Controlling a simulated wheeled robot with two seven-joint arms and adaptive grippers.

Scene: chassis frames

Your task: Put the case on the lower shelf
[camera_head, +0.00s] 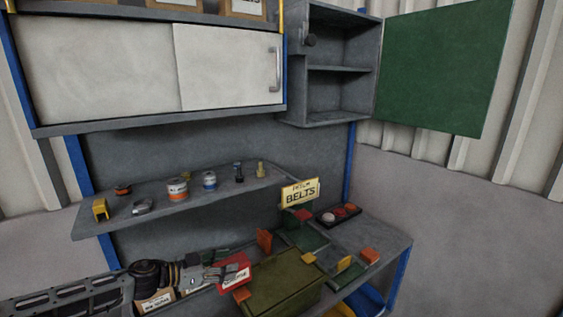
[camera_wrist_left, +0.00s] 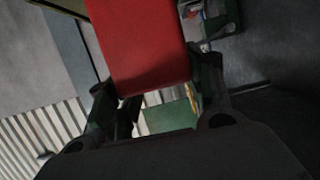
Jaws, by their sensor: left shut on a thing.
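A red case (camera_head: 235,270) with a white label is between the fingers of my left gripper (camera_head: 218,275), above the bench in the head view. The left wrist view shows the red case (camera_wrist_left: 138,45) large, with the fingers shut on its near end. A grey wall cabinet (camera_head: 335,62) stands open at the upper right. One board divides it, and its lower shelf (camera_head: 335,115) is empty. A long grey shelf (camera_head: 200,195) hangs above the bench. My right gripper is not in view.
A green cabinet door (camera_head: 445,65) swings out to the right. The long shelf carries several small cans and parts. On the bench are an olive box (camera_head: 285,285), a BELTS sign (camera_head: 300,193), a dark tray (camera_head: 338,214) and orange blocks. White sliding doors (camera_head: 230,65) are shut above.

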